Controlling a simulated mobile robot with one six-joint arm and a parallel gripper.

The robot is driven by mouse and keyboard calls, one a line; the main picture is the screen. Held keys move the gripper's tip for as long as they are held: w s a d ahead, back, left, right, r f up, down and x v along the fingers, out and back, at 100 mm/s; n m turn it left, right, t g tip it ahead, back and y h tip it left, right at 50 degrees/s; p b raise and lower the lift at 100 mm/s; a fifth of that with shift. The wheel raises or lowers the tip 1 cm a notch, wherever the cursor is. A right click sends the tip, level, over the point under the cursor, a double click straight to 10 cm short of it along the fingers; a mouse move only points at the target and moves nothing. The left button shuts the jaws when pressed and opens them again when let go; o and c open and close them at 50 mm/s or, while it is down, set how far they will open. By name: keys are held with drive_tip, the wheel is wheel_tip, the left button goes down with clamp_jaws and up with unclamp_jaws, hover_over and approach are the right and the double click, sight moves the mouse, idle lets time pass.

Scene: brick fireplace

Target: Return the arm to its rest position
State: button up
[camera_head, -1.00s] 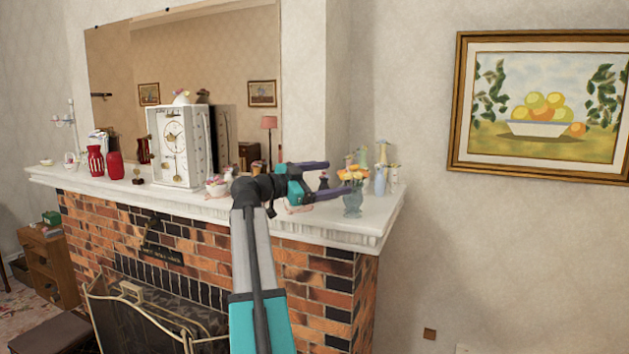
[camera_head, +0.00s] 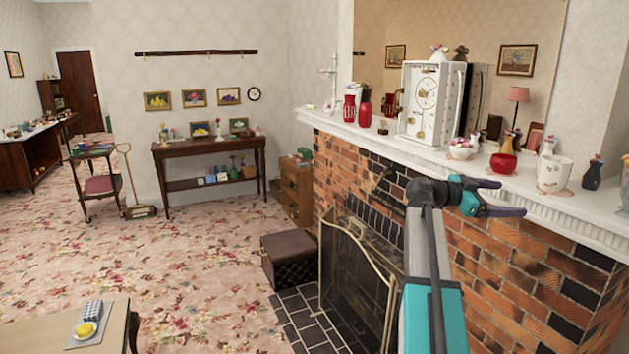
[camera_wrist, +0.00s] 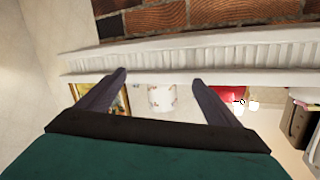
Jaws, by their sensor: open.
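My gripper (camera_head: 507,198) is at the end of my raised arm, in front of the brick fireplace (camera_head: 500,262) and just below the mantel's edge in the head view. Its two dark purple fingers are spread, with nothing between them. In the wrist view my gripper (camera_wrist: 159,78) also shows open fingers, with the white mantel edge (camera_wrist: 200,52) and a white mug (camera_wrist: 167,97) beyond them. The wrist picture looks upside down.
The mantel (camera_head: 415,150) holds a white clock (camera_head: 424,100), a red pot (camera_head: 503,163), a white mug (camera_head: 553,173) and several vases. Open carpet (camera_head: 190,260) lies to the left.

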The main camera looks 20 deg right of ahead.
drive_tip(key=w+a+f+n+t+y, duration=0.15)
drive_tip(key=w+a+f+n, duration=0.35)
drive_tip(key=f, duration=0.8)
drive_tip(key=w+a+f+n+t+y, duration=0.1)
drive_tip(key=a+f+n+y, duration=0.1)
drive_tip(key=a+f, duration=0.75)
drive_tip(key=w+a+f+n+t+y, duration=0.15)
drive_tip(key=a+f+n, duration=0.25)
drive_tip(key=f, duration=1.1)
drive_tip(key=s+a+f+n+y+p, duration=0.1)
drive_tip(key=a+f+n+y, duration=0.2)
drive_tip(key=a+f, duration=0.75)
drive_tip(key=s+a+f+n+g+y, duration=0.1)
drive_tip(key=s+a+f+n+y, duration=0.15)
drive_tip(key=s+a+f, duration=0.5)
drive_tip(key=s+a+f+n+g+y, duration=0.1)
drive_tip(key=s+a+f+n+y, duration=0.2)
drive_tip(key=a+f, duration=0.7)
drive_tip(key=s+a+f+n+g+y, duration=0.1)
drive_tip(key=s+a+f+n, duration=0.1)
drive_tip(key=s+a+f, duration=0.2)
drive_tip(key=s+a+f+n+g+y+p, duration=0.1)
drive_tip(key=s+a+f, duration=0.3)
drive_tip(key=s+a, duration=0.6)
drive_tip(key=s+n+g, duration=0.1)
drive_tip(key=s, duration=0.3)
drive_tip(key=shift+s+a+n, duration=0.25)
drive_tip(key=shift+a+n, duration=0.1)
drive_tip(key=shift+y, duration=0.25)
